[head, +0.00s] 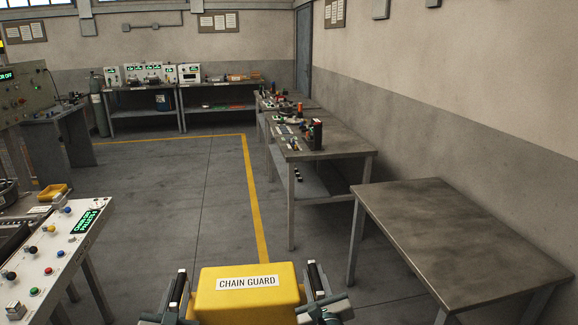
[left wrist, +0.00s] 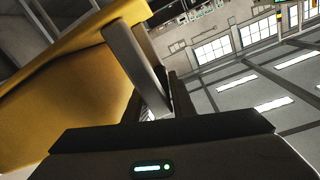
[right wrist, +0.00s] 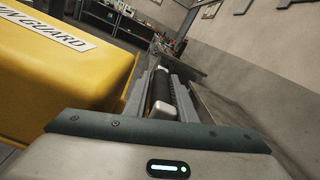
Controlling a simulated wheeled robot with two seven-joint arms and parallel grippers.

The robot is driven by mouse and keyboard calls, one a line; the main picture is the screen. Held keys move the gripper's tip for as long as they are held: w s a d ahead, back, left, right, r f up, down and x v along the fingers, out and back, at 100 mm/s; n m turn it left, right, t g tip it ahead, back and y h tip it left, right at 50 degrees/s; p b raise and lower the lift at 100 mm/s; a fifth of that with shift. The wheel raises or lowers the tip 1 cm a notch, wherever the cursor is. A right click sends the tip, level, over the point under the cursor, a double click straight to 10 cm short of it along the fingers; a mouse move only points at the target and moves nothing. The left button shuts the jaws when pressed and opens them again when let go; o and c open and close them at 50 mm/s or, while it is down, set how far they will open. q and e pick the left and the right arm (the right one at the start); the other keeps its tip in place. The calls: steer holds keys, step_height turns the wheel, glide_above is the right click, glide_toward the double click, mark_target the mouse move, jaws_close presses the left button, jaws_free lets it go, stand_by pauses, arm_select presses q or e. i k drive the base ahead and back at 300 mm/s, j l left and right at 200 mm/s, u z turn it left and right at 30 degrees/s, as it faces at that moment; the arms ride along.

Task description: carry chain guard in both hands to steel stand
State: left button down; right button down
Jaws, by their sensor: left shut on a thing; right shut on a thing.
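The chain guard (head: 247,300) is a yellow box with a white label reading CHAIN GUARD, low in the middle of the head view. My left gripper (head: 178,290) is shut on its left side and my right gripper (head: 318,285) is shut on its right side. It fills the left of the left wrist view (left wrist: 75,85) and of the right wrist view (right wrist: 65,70). It is held up off the floor. A bare grey steel table, likely the steel stand (head: 430,225), is ahead to the right, apart from the guard. The lower part of the guard is out of frame.
A workbench (head: 335,147) with small parts stands beyond the bare table along the right wall. A control panel (head: 55,255) with buttons is close on the left. Benches with instruments (head: 150,93) line the back wall. The floor (head: 200,190) with a yellow line is clear ahead.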

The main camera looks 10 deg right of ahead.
mark_target(425, 225)
steer(key=i+l, duration=0.2)
steer(key=i, duration=0.2)
steer(key=i+l, duration=0.15)
steer(key=i, duration=0.25)
steer(key=i+l, duration=0.2)
steer(key=i, duration=2.6)
steer(key=z, duration=0.35)
